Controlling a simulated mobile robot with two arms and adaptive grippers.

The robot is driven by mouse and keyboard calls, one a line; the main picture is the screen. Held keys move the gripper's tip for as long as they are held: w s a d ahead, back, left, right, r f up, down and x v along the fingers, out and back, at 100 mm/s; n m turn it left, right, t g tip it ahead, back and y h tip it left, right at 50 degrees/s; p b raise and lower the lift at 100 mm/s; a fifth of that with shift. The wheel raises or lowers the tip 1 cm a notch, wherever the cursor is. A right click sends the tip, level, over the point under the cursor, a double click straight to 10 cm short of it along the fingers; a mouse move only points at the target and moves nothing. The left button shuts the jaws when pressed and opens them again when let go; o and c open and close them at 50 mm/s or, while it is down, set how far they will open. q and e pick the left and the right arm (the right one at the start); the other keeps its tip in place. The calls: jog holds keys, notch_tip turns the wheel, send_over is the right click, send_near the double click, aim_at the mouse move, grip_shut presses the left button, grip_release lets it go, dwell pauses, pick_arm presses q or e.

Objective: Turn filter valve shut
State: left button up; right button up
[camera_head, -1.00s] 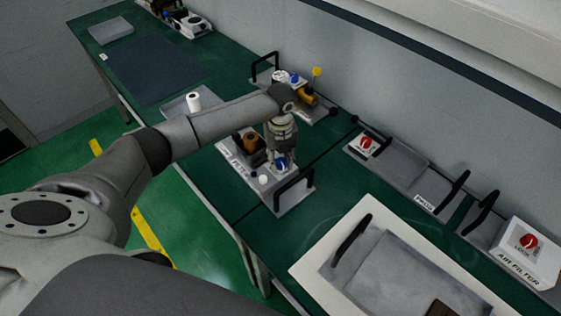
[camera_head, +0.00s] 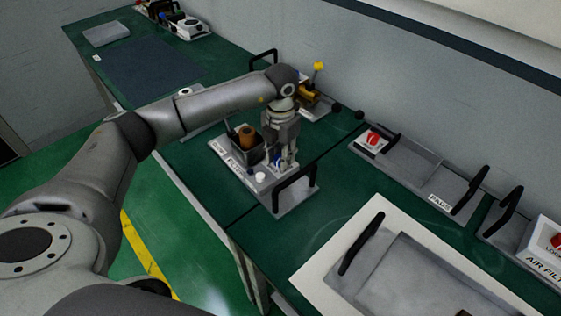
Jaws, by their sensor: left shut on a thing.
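The filter unit (camera_head: 236,170) is a grey plate with a lettered front edge on the green bench. It carries a brown cylinder (camera_head: 247,137) in a dark holder and a white round knob (camera_head: 260,177). My left gripper (camera_head: 284,163) points down at the right part of this unit. It is shut on the blue valve knob (camera_head: 279,161), which is mostly hidden behind the fingers. The knob's turn angle cannot be told. My right gripper is not in view.
A black handle (camera_head: 294,176) stands close to the right of my left gripper. A unit with a yellow-topped lever (camera_head: 318,68) is behind. A red-switch unit (camera_head: 374,139) and a white air filter box (camera_head: 546,245) stand to the right. A light-framed tray (camera_head: 405,275) is in front.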

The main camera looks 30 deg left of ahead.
pick_arm(q)
jog(key=shift+m+b, duration=1.75)
jog(key=shift+m, duration=0.55)
jog(key=o, duration=1)
notch_tip(320, 180, up, 12)
jog(key=shift+r, duration=0.1)
